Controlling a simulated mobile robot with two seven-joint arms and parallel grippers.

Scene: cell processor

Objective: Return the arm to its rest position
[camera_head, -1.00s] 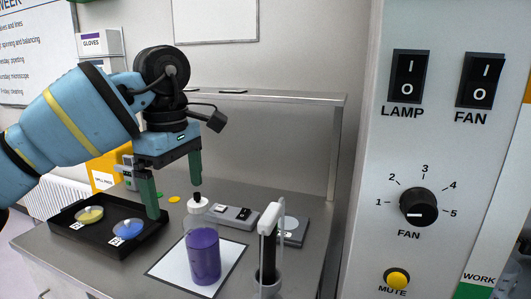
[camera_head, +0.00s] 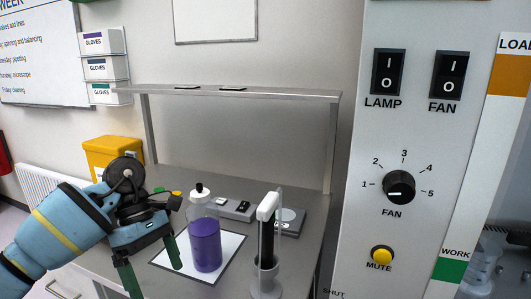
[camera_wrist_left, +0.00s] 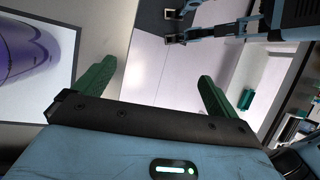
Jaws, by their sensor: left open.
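My left gripper (camera_head: 150,265) has green fingers and is open and empty, at the front left edge of the bench in the head view. It is left of and lower than the bottle of purple liquid (camera_head: 205,246), apart from it. In the left wrist view the two fingers (camera_wrist_left: 155,88) stand wide apart with pale floor between them. Blue and dark parts of my own body show at the top right there. I cannot make out the state of a right gripper among them.
The purple bottle stands on a white sheet (camera_head: 228,242). Right of it is a stand with a dark upright tube (camera_head: 267,240). A raised shelf (camera_head: 240,93) spans the bench's back. A yellow bin (camera_head: 108,153) is at the left. A control panel (camera_head: 425,130) fills the right.

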